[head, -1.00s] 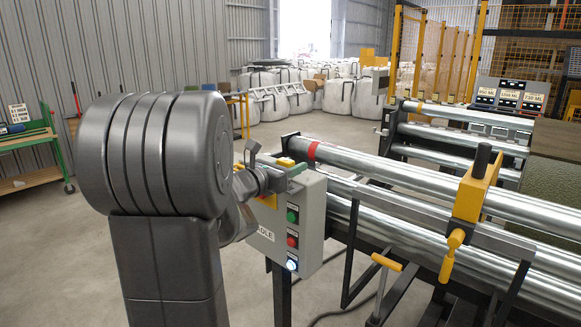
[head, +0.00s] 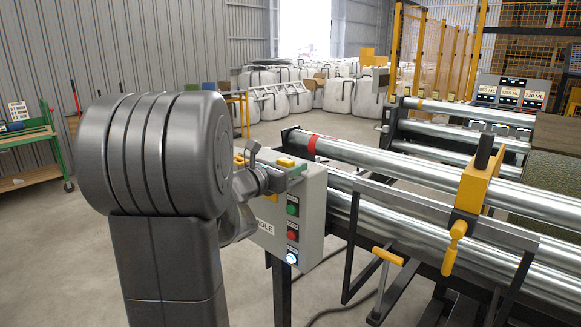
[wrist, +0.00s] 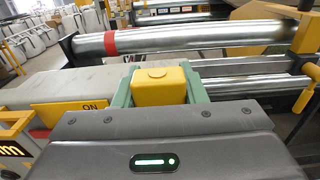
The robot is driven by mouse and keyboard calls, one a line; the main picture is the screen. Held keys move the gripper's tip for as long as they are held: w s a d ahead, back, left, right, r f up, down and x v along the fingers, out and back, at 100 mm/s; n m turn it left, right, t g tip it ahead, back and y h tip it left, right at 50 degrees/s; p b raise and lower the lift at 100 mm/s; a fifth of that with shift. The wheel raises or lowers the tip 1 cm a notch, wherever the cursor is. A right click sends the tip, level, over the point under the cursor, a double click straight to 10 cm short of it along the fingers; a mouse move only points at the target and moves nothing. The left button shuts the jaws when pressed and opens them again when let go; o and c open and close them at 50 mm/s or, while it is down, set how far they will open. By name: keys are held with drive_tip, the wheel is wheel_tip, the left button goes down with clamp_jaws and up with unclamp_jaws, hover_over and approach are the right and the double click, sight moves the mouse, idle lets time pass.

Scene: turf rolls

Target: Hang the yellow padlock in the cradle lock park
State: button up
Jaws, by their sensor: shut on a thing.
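The yellow padlock (wrist: 160,86) shows as a yellow block between the pale green fingers of my gripper (wrist: 158,92) in the wrist view. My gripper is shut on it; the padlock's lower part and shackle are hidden. In the head view my gripper (head: 290,172) is at the top of the grey control box (head: 312,215), with a bit of yellow padlock (head: 286,161) showing. I cannot tell whether the padlock touches the box. The box bears a partly hidden label ending "DLE". No lock park can be clearly made out.
Steel rollers (head: 400,170) run off to the right behind the box, one with a red band. A yellow clamp (head: 474,190) with a handle sits on a rail there. Open floor lies at left.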

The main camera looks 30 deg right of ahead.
drive_tip(key=o, duration=1.1)
drive_tip(key=shift+f, duration=0.1)
drive_tip(key=v, duration=1.4)
drive_tip(key=shift+d, duration=0.1)
drive_tip(key=x, duration=1.4)
drive_tip(key=shift+r, duration=0.25)
drive_tip(key=shift+s+f, duration=0.1)
